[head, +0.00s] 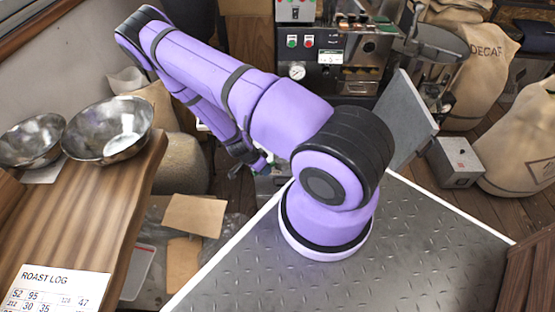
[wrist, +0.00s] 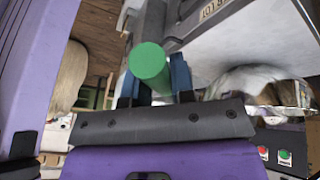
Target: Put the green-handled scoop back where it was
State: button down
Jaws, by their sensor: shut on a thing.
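The green-handled scoop shows in the wrist view by its round green handle (wrist: 150,64), which points toward the camera. My gripper (wrist: 155,84) is shut on this handle, with one blue finger on each side of it. The scoop's head is hidden behind the handle and fingers. In the head view my gripper (head: 257,165) hangs low beyond my arm, in front of the roasting machine, partly covered by the arm. The scoop cannot be made out clearly there. I cannot tell which spot the scoop came from.
A wooden counter (head: 112,205) at left holds two metal bowls (head: 108,130) and a roast log sheet (head: 55,290). The roasting machine (head: 345,60) with its buttons and gauge stands at the back. Sacks (head: 465,65) and a grey box (head: 455,162) are at right.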

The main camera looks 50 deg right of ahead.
jog(key=s+f+m+g, duration=0.1)
jog(key=s+f+m, duration=0.2)
jog(key=s, duration=0.1)
jog(key=shift+y, duration=0.4)
jog(key=w+d, duration=0.2)
jog(key=w, duration=0.2)
jog(key=w+d+f, duration=0.1)
jog(key=w+d, duration=0.2)
jog(key=w, duration=0.2)
jog(key=w+d, duration=0.2)
jog(key=w, duration=0.2)
jog(key=shift+w+d+f, duration=0.25)
jog(key=shift+d+f, duration=0.05)
jog(key=shift+d, duration=0.05)
jog(key=shift+w+d+f, duration=0.1)
jog(key=shift+d+f, duration=0.05)
jog(key=shift+f, duration=1.6)
jog(key=shift+f, duration=0.1)
jog(key=c, duration=1)
grip_release()
